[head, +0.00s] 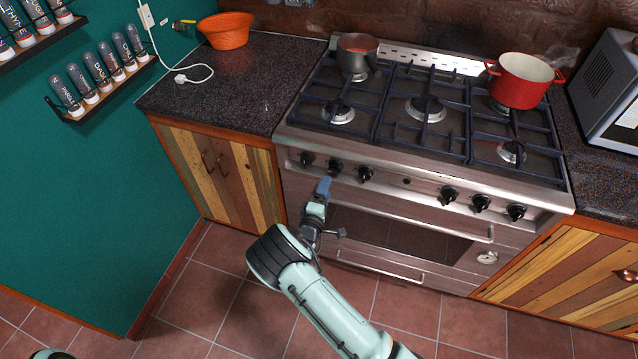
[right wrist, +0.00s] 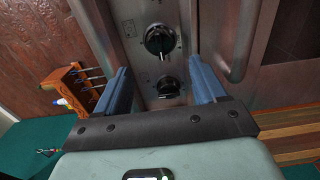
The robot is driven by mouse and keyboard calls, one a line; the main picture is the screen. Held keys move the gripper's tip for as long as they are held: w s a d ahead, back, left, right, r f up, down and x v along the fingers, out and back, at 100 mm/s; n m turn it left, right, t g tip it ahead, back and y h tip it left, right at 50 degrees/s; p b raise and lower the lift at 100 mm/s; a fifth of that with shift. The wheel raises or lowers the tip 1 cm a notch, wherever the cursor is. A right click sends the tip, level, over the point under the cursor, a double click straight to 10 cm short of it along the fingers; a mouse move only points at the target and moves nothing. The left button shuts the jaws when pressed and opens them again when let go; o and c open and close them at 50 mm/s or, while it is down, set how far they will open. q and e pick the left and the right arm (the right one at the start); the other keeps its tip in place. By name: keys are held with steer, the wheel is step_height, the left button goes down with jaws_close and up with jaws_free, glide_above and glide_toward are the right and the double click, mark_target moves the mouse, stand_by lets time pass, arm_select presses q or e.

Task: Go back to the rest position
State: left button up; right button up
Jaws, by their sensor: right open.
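My right gripper (head: 325,186) is in front of the stove's control panel, just below the second knob from the left (head: 335,166). In the right wrist view, the gripper (right wrist: 158,68) has its two blue fingers spread wide apart with nothing held. One black knob (right wrist: 168,88) shows between the fingers, and another knob (right wrist: 160,41) shows beyond the fingertips. I cannot tell whether a finger touches a knob. My left gripper is not in view; only a small piece of my own body shows at the lower left edge.
The stove (head: 400,160) carries a dark pot (head: 357,52) and a red pot (head: 522,82). The oven handle (head: 430,228) lies right of the gripper. An orange bowl (head: 226,30) sits on the left counter (head: 235,90). Spice racks (head: 105,90) hang left. The tiled floor (head: 225,290) is clear.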

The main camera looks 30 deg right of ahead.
steer(key=s+f+m+g+y, duration=0.25)
steer(key=s+f, duration=0.25)
steer(key=f, duration=0.3)
steer(key=s+f+m+g+y, duration=0.1)
steer(key=s+f+g+y, duration=0.15)
steer(key=s+f, duration=0.4)
steer(key=s+a+f+m+g+y, duration=0.3)
steer(key=s+a+f+y, duration=0.15)
steer(key=s+f, duration=0.35)
steer(key=s+a+r+m+g+y, duration=0.3)
steer(key=s+a+y, duration=0.5)
steer(key=s+a, duration=0.9)
steer(key=m+g, duration=0.1)
steer(key=m, duration=0.1)
steer(key=shift+s+r+m+g, duration=0.2)
steer(key=shift+s+m+g, duration=0.15)
steer(key=shift+s+g, duration=0.05)
steer(key=c, duration=0.5)
